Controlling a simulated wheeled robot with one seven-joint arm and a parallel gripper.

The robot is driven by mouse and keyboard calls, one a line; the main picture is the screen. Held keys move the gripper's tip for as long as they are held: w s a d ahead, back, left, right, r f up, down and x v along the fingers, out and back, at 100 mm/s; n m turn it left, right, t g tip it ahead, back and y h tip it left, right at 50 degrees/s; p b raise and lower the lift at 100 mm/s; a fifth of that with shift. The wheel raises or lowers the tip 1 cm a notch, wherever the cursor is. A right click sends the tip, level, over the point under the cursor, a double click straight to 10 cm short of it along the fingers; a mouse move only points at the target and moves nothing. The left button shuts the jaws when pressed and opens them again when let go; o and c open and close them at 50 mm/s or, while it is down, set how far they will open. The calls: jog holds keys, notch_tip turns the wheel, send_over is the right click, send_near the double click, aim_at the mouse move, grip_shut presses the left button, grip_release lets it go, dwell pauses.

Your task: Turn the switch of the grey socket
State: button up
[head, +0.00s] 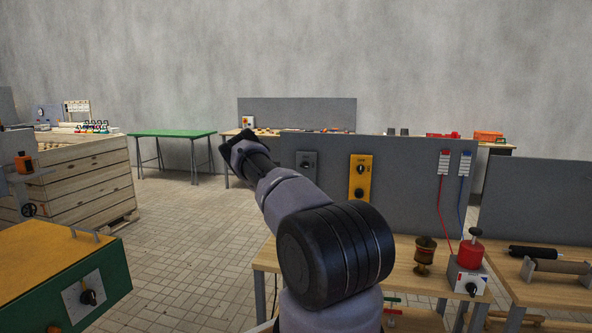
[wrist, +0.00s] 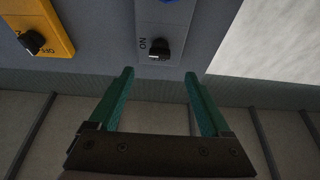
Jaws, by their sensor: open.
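The grey socket (head: 306,167) is mounted on the left part of a grey upright panel, left of a yellow box. In the wrist view the grey socket (wrist: 172,14) is at the top centre, with a blue part cut off by the top edge. Its black switch knob (wrist: 159,50) sits beside the upside-down word "ON". My gripper (wrist: 160,75) is open and empty, its two green fingers apart. The knob shows just above the gap between the fingertips, with no visible contact. In the head view the fingers cannot be made out at the dark arm end.
The yellow box (head: 361,177) with its own knob is close beside the socket; it also shows in the wrist view (wrist: 38,28). A workbench (head: 402,278) stands below the panel (head: 405,190). A red device (head: 470,255) stands at its right. Open tiled floor (head: 185,220) lies to the left.

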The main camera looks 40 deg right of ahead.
aim_at(305, 167)
jog(key=x, duration=1)
jog(key=shift+d, duration=0.1)
grip_shut()
jog(key=shift+n, duration=0.5)
jog(key=n+t+y, duration=0.1)
jog(key=n, duration=0.2)
jog(key=n+t+y, duration=0.1)
jog(key=n+y, duration=0.1)
jog(key=n, duration=0.1)
jog(key=shift+s+d+n, duration=0.1)
jog(key=shift+s+n, duration=0.05)
jog(key=shift+n, duration=0.25)
jog(key=n+t+y, duration=0.1)
jog(key=n+y, duration=0.1)
jog(key=n, duration=0.2)
jog(key=shift+r+n, duration=0.1)
jog(key=shift+n, duration=0.3)
jog(key=n+y, duration=0.1)
jog(key=n, duration=0.1)
jog(key=n+y, duration=0.1)
jog(key=n, duration=0.2)
jog(key=shift+s+r+g, duration=0.1)
jog(key=shift+g, duration=0.2)
jog(key=n+g+y, duration=0.1)
jog(key=n, duration=0.3)
jog(key=shift+y, duration=0.4)
jog(key=shift+n, duration=0.5)
